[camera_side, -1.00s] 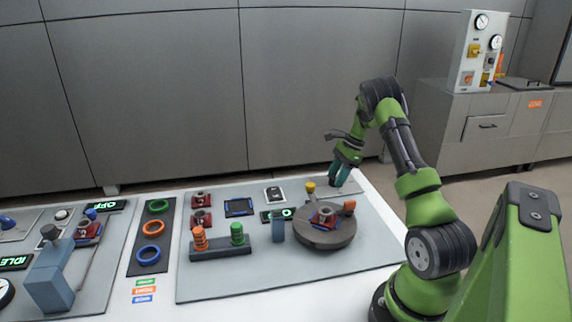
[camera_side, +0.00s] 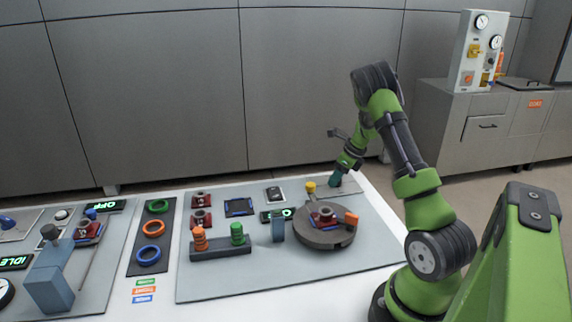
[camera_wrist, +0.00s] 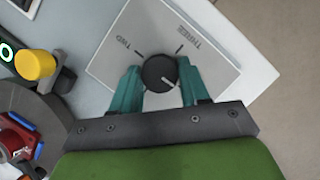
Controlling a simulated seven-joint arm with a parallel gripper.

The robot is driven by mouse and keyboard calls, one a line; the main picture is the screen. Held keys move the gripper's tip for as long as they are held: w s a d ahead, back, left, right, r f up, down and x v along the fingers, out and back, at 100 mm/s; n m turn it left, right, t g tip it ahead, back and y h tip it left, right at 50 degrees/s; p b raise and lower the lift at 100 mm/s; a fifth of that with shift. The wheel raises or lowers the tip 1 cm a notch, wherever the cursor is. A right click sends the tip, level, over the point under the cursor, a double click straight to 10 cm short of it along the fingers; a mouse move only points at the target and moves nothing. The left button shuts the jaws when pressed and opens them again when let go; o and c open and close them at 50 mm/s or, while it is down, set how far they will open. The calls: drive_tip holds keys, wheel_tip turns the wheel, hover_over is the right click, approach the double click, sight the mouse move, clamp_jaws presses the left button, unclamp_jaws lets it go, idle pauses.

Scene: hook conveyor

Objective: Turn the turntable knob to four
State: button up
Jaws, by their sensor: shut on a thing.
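The turntable knob (camera_wrist: 157,70) is a round black dial with a white pointer mark, set on a light grey plate (camera_wrist: 208,47). Labels reading TWO and THREE show on the plate above it. The pointer faces down and right in the wrist view, away from both labels; other labels are hidden. My gripper (camera_wrist: 158,82) has teal fingers, one on each side of the knob, shut on it. In the side view my gripper (camera_side: 335,181) is down at the plate and hides the knob. The round grey turntable (camera_side: 322,239) stands in front, carrying a red part (camera_side: 324,214).
A yellow-topped post (camera_wrist: 34,64) stands close left of the plate in the wrist view. An orange block (camera_side: 351,218) sits at the turntable's right edge.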

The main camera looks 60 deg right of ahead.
drive_tip(key=shift+m, duration=0.4)
drive_tip(key=o, duration=1.1)
drive_tip(key=shift+c, duration=0.2)
drive_tip(key=v, duration=1.7)
drive_tip(key=shift+a, duration=0.2)
